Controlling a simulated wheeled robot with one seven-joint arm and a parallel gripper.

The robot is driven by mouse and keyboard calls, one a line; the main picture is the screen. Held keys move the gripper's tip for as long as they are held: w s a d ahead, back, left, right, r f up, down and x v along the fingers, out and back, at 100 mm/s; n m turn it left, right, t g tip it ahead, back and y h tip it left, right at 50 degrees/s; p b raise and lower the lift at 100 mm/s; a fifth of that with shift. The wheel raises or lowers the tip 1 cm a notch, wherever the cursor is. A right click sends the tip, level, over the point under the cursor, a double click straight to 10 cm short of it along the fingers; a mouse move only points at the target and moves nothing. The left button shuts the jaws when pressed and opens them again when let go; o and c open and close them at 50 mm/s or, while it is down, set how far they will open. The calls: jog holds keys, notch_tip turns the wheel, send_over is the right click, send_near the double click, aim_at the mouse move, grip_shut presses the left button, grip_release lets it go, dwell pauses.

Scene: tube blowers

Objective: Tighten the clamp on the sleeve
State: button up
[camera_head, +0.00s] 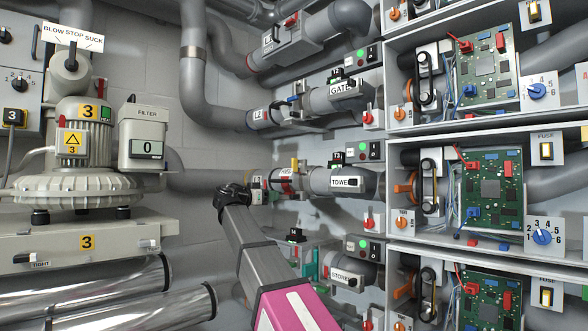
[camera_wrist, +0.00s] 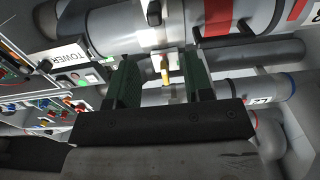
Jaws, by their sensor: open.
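The grey sleeve with red bands (camera_head: 284,175) is on the pipe left of the TOWER label, and the red-banded pipe part (camera_wrist: 222,14) fills the top of the wrist view. A small yellow lever (camera_head: 295,163), seemingly the clamp's, stands up at the sleeve. In the wrist view a yellow piece (camera_wrist: 165,74) shows below a pale block, framed between my fingers. My gripper (camera_wrist: 160,72) is open, with its dark green fingers either side of that piece. I cannot tell whether they touch it. In the head view my gripper (camera_head: 236,195) is left of the sleeve, its fingers mostly hidden.
The TOWER pipe section (camera_head: 328,180) continues right of the sleeve. The GATE pipe (camera_head: 330,100) runs above and the STORE pipe (camera_head: 350,273) below. Circuit boards in open bays (camera_head: 490,190) fill the right side. A blower machine (camera_head: 85,165) stands at left.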

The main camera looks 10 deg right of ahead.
dwell(0.3)
jog(key=shift+c, duration=0.7)
jog(key=r+n, duration=0.1)
jog(key=n, duration=2.6)
send_near(292, 164)
notch_tip(292, 164, down, 3)
notch_tip(292, 164, up, 3)
jog(key=n, duration=0.9)
jog(key=x, duration=1.1)
jog(key=shift+r, duration=0.1)
